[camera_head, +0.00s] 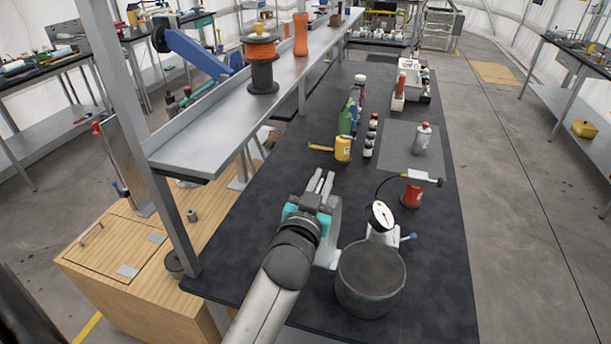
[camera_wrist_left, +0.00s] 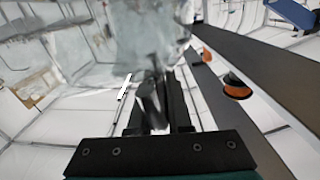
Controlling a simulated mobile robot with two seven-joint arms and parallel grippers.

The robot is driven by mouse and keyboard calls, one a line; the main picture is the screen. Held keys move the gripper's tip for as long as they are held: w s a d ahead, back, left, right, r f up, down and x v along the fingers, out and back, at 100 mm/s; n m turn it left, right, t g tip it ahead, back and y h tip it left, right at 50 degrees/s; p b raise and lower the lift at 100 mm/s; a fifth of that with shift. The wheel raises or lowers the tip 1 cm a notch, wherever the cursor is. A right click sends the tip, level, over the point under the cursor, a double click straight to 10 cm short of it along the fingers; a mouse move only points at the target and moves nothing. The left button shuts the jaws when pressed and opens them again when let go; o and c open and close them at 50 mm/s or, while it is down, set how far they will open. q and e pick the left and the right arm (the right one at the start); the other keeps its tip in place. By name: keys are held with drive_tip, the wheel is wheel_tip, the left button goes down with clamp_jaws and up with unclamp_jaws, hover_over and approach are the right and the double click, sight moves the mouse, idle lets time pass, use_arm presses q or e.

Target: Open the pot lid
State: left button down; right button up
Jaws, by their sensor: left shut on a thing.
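The pot (camera_head: 370,283) is a dark grey round vessel at the near part of the black bench. A white-faced gauge (camera_head: 381,214) and a fitting with a blue-tipped lever stand at its far rim. My left gripper (camera_head: 321,183) is left of and beyond the pot, pointing away. In the left wrist view a blurred, clear, glassy thing, seemingly the pot lid (camera_wrist_left: 140,40), is at my fingers (camera_wrist_left: 155,105), which are shut on it. Its outline is hard to make out in the head view. My right gripper is not in view.
A red can (camera_head: 412,194) with a hose is just beyond the gauge. A yellow container (camera_head: 343,149) and several small bottles stand farther back. A metal shelf (camera_head: 215,120) with spools runs along the left. The bench's right strip is clear.

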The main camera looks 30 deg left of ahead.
use_arm(q)
drive_tip(key=shift+w+d+r+m, duration=0.15)
drive_tip(key=shift+d+m, duration=0.25)
drive_tip(key=shift+d, duration=0.25)
drive_tip(key=shift+w+d+m, duration=0.15)
drive_tip(key=shift+d+m, duration=0.25)
drive_tip(key=shift+d, duration=0.2)
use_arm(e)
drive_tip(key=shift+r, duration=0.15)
use_arm(q)
drive_tip(key=c, duration=0.9)
unclamp_jaws()
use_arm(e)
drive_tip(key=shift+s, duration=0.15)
